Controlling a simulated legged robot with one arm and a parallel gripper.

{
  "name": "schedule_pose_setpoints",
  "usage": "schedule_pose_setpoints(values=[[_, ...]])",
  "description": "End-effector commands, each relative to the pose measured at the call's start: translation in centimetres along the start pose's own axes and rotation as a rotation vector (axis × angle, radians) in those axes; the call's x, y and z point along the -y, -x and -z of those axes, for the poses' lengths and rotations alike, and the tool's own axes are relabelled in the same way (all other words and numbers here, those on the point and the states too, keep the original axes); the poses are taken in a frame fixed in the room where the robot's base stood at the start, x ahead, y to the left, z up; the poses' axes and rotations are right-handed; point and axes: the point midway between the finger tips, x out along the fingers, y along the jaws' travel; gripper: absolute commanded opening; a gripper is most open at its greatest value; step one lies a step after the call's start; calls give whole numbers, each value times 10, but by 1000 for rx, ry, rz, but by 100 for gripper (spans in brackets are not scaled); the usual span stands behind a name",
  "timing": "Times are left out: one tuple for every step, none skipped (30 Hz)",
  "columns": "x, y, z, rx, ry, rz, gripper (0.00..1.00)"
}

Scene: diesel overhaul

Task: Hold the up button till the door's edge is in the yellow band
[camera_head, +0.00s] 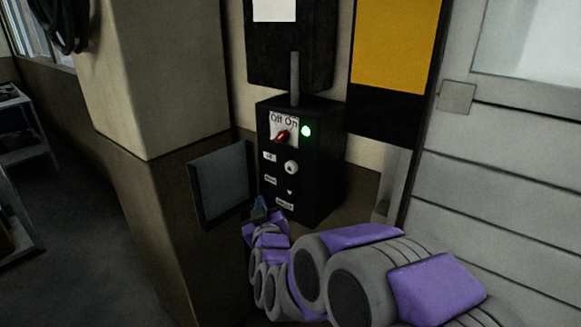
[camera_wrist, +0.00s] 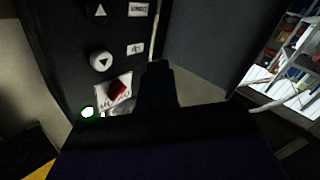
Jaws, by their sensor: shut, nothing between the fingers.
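The black control box (camera_head: 326,165) hangs on the wall with its labelled face to the left. The pale round up button (camera_head: 291,168) sits below the red Off/On knob (camera_head: 283,136); in the wrist view, upside down, the up button (camera_wrist: 101,61) is left of my gripper. My gripper (camera_wrist: 158,68) is shut and empty, apart from the button. In the head view my gripper (camera_head: 260,210) is low by the box's lower left corner. The slatted door (camera_head: 500,195) fills the right side. A yellow area (camera_head: 398,45) shows on a black panel beside it; the door's moving edge is not distinguishable.
A green lamp (camera_head: 306,131) is lit beside the knob. A down-arrow mark (camera_head: 290,192) lies below the up button. A grey plate (camera_head: 222,184) juts out left of the box. A wall corner (camera_head: 165,90) stands further left, with a shelf cart (camera_head: 22,145) beyond.

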Motion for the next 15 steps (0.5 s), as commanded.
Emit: schedule_pose_setpoints(values=[[2, -4, 6, -35, 18, -26, 0], [2, -6, 8, -57, 29, -46, 0], [1, -8, 13, -87, 44, -74, 0], [0, -9, 17, -108, 53, -93, 0], [-1, -10, 21, -128, 64, -113, 0], [-2, -10, 24, -151, 75, -135, 0], [-3, -11, 27, -168, 84, -153, 0], [-3, -11, 29, -180, 92, -165, 0], [-4, -11, 31, -197, 101, -183, 0], [-4, -11, 33, -208, 106, -195, 0], [-5, -11, 34, -216, 111, -204, 0], [-5, -11, 35, -224, 117, -215, 0], [-6, -11, 36, -230, 121, -221, 0], [-6, -10, 37, -235, 123, -227, 0], [-6, -10, 38, -240, 126, -233, 0]])
